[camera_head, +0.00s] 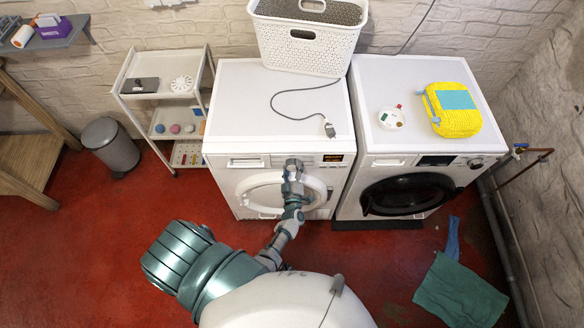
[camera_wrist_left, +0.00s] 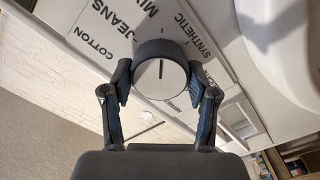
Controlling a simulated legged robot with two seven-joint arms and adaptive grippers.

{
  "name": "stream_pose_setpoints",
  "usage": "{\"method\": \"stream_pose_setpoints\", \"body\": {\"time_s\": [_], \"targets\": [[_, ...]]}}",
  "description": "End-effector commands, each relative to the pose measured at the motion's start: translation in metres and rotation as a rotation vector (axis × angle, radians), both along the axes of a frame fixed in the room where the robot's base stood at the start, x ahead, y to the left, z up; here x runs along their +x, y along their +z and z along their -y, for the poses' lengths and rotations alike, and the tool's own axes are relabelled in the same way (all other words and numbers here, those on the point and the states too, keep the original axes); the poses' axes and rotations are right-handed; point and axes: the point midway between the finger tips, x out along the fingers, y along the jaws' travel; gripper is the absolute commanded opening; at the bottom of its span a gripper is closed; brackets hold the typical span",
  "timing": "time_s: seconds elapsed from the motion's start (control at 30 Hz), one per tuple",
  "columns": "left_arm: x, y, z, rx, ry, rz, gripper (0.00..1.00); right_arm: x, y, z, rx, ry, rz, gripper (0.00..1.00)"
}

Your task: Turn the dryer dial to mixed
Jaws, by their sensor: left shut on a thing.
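The dryer (camera_head: 225,195) is the white machine on the left, under the white basket. Its round dial (camera_wrist_left: 160,80) shows in the left wrist view, with a white face and a dark line standing nearly upright in the picture. Around it are printed labels, among them COTTON, JEANS, SYNTHETIC and a partly hidden one starting "MI". I cannot tell which end of the line is the pointer. My left gripper (camera_head: 293,165) is at the dryer's front panel and hides the dial in the head view. In the wrist view its fingers (camera_wrist_left: 158,85) are closed on both sides of the dial.
A second white machine (camera_head: 365,100) with a dark round door stands to the right, with a yellow bag (camera_head: 455,122) on top. A white basket (camera_head: 305,40) and a cable lie on the dryer. A shelf cart (camera_head: 140,85) stands left. Green cloth (camera_head: 455,290) lies on the floor.

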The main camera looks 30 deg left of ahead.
Motion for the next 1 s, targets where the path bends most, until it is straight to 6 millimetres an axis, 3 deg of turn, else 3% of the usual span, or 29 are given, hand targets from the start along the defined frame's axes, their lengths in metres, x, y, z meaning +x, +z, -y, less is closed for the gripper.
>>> {"method": "stream_pose_setpoints", "body": {"time_s": [0.03, 0.43, 0.47, 0.57, 0.87, 1.0], "targets": [[-0.0027, -0.0073, 0.0043, -0.004, -0.007, -0.019, 0.24, 0.0, 0.0, -0.0002, 0.0, 0.0, 0.0, 0.4], [-0.0032, -0.0082, 0.0042, -0.001, -0.007, -0.023, 0.24, -0.0001, 0.0, -0.0002, 0.0, 0.0, 0.0, 0.4], [-0.0032, -0.0082, 0.0042, -0.001, -0.007, -0.023, 0.61, -0.0001, -0.0001, -0.0002, 0.0, 0.0, 0.0, 0.4], [-0.0029, -0.0072, 0.0036, 0.001, -0.006, -0.02, 0.85, -0.0002, 0.0, -0.0003, 0.0, 0.0, 0.0, 0.4], [-0.0018, -0.0035, 0.0016, 0.004, -0.002, -0.012, 0.85, -0.0005, 0.0002, 0.0011, -0.001, 0.001, 0.0, 0.4], [-0.0101, -0.0038, 0.0072, 0.003, -0.002, -0.013, 0.85, -0.0003, 0.0003, 0.0014, -0.001, 0.001, 0.0, 0.4]]}}
